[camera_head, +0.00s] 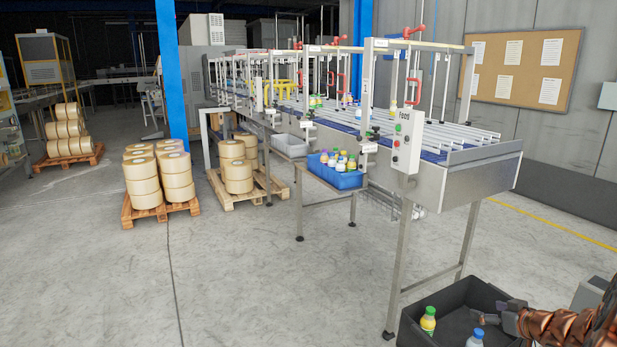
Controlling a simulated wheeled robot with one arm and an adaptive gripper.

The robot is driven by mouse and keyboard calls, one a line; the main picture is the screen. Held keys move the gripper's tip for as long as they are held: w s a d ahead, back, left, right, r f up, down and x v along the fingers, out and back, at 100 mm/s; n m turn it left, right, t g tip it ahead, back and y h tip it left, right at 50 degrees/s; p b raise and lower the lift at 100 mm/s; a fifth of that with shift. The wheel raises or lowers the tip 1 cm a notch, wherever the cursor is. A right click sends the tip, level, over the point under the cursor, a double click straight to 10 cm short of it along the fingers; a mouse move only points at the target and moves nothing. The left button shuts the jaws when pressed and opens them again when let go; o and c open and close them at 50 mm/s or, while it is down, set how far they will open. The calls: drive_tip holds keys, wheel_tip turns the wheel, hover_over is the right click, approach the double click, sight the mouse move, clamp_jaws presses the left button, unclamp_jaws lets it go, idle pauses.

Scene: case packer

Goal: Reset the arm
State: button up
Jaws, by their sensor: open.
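My copper-coloured arm (560,326) reaches in from the lower right corner. My gripper (497,314) is at its end, over the right part of a black crate (418,305). The gripper is small and dark in this view, and it looks open with nothing in it. The crate's near part is out of view.
A conveyor (480,165) with metal rails and a control box (405,143) stands behind the crate. A blue bin (338,179) of several bottles sits on a side shelf. Pallets with rolls (160,180) stand left. The floor (240,275) at front left is clear.

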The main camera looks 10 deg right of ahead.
drive_tip(key=s+a+f+m+g+h+b, duration=0.25)
drive_tip(key=a+g+h+b, duration=0.35)
drive_tip(key=a+b, duration=0.4)
drive_tip(key=s+a+f+n+g+y+b, duration=0.1)
drive_tip(key=s+a+f+g+y+b, duration=0.35)
drive_tip(key=s+a, duration=1.1)
drive_tip(key=s+a+f+n+g+y+b, duration=0.1)
drive_tip(key=s+a+f+g+b, duration=0.45)
drive_tip(key=s+a, duration=1)
wheel_tip(320, 180, up, 15)
drive_tip(key=t+p, duration=0.2)
drive_tip(key=p, duration=1.1)
drive_tip(key=shift+d+m, duration=0.1)
drive_tip(key=shift+m, duration=0.15)
drive_tip(key=shift+c, duration=0.3)
